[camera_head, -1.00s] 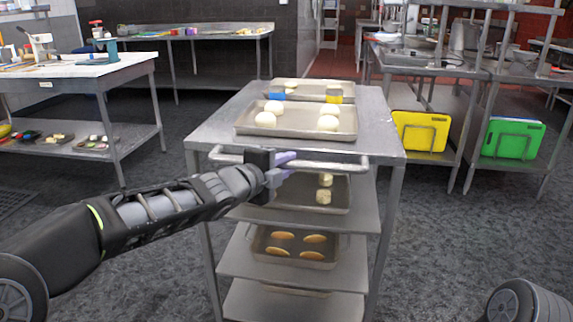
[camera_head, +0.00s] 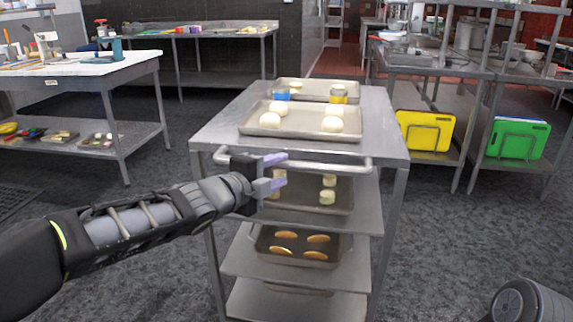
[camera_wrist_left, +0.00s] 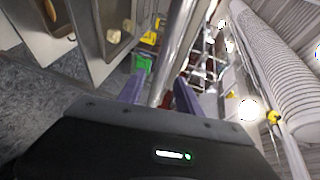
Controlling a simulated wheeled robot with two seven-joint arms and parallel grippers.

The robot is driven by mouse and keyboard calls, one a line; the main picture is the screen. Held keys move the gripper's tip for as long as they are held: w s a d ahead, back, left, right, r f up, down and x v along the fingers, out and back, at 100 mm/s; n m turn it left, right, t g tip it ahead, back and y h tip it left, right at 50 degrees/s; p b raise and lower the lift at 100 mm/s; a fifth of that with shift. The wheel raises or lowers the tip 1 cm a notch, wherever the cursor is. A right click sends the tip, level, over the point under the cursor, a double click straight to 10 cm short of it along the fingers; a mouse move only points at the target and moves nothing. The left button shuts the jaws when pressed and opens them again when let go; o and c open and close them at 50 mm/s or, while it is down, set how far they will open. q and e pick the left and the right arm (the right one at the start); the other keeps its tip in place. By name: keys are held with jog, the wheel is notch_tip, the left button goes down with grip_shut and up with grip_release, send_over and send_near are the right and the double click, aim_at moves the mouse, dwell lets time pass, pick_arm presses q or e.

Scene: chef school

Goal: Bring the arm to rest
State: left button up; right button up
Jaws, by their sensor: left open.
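My left gripper (camera_head: 280,172) is open and in front of the cart's handle bar (camera_head: 325,163). Its two purple fingers are apart, one above the other in the head view, with no object held. In the left wrist view the fingers (camera_wrist_left: 158,92) stand on either side of a shiny metal bar (camera_wrist_left: 176,45); I cannot tell whether they touch it. My left arm (camera_head: 140,220) reaches in from the lower left. My right gripper is out of view.
The metal cart (camera_head: 215,130) stands close ahead, with trays of dough (camera_head: 345,133) on top and more trays (camera_head: 335,255) on shelves below. A white-topped table (camera_head: 75,70) stands left. Steel racks with yellow (camera_head: 425,130) and green boards (camera_head: 517,140) stand right. Floor between is clear.

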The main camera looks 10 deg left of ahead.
pick_arm(q)
jog(key=shift+v, duration=1.2)
